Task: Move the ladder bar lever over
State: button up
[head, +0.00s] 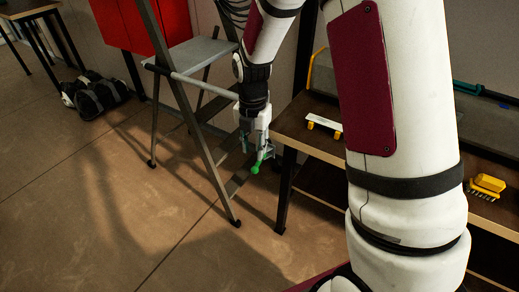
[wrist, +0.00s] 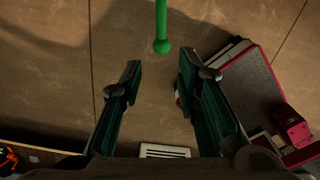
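A grey step ladder (head: 187,110) stands open at centre left in the head view. A pale bar (head: 200,84) crosses it below the top platform and runs toward my gripper. A green lever end (head: 255,168) shows right by my fingertips. In the wrist view the lever is a straight green rod with a round knob (wrist: 161,46), at top centre, beyond the fingertips. My gripper (wrist: 159,73) is open and nothing is between its fingers. In the head view my gripper (head: 262,152) points down beside the ladder. Where the lever joins the bar is hidden.
A wooden workbench (head: 290,122) stands close to the right of my gripper, with a white-and-yellow tool (head: 324,123) and a yellow tool (head: 487,186) on it. The front floor is clear.

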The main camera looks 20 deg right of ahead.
aim_at(255, 167)
jog(key=shift+d+f, duration=0.1)
jog(key=shift+f, duration=0.3)
notch_tip(255, 167, down, 8)
jog(key=b, duration=0.5)
jog(key=shift+r+b, duration=0.25)
jog(key=shift+b, duration=0.05)
jog(key=c, duration=0.6)
